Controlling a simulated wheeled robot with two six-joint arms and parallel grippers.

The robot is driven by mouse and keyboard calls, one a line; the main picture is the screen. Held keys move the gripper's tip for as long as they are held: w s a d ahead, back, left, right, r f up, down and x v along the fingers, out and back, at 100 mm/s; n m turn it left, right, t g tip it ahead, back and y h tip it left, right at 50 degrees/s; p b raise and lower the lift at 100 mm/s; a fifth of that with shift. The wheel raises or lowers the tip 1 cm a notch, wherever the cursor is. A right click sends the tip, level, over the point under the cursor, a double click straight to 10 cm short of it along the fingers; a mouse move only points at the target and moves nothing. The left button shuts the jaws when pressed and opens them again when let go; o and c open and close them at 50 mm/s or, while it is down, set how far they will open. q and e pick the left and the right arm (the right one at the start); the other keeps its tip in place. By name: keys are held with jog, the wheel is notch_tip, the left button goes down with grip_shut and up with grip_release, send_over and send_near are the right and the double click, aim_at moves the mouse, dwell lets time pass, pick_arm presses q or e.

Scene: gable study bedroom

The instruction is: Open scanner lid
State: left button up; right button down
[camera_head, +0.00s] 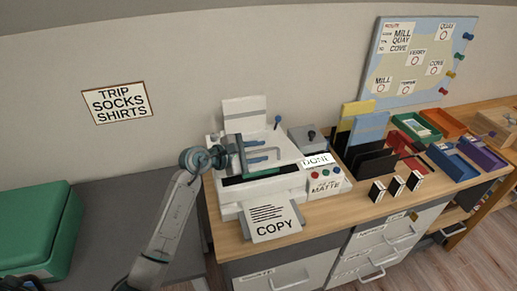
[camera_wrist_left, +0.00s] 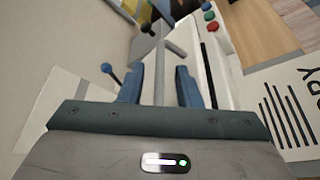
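The white scanner (camera_head: 229,196) stands on the wooden desk, with a printed COPY sheet (camera_head: 273,223) sticking out at its front. My left gripper (camera_head: 263,151) is over the scanner's top, its arm coming in from the lower left. In the left wrist view the two blue fingers (camera_wrist_left: 158,88) are apart. A pale grey bar (camera_wrist_left: 160,62), which looks like a handle, lies between them, with gaps on both sides. The lid's angle is hard to tell behind the gripper. My right gripper is not in view.
A blue-knobbed stick (camera_head: 277,122) rises behind the scanner. To its right are a grey box (camera_head: 303,139) with a black knob and a button panel (camera_head: 325,181). Black file holders (camera_head: 372,163) and coloured trays (camera_head: 455,163) stand farther right. A green case (camera_head: 38,228) is at left.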

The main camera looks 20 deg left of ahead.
pick_arm(q)
jog(key=shift+w+d, duration=0.1)
jog(key=shift+w, duration=0.05)
jog(key=shift+c, duration=0.2)
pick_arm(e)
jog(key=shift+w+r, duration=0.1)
pick_arm(q)
grip_shut()
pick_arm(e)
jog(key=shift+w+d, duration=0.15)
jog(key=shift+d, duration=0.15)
pick_arm(q)
jog(key=shift+r, duration=0.1)
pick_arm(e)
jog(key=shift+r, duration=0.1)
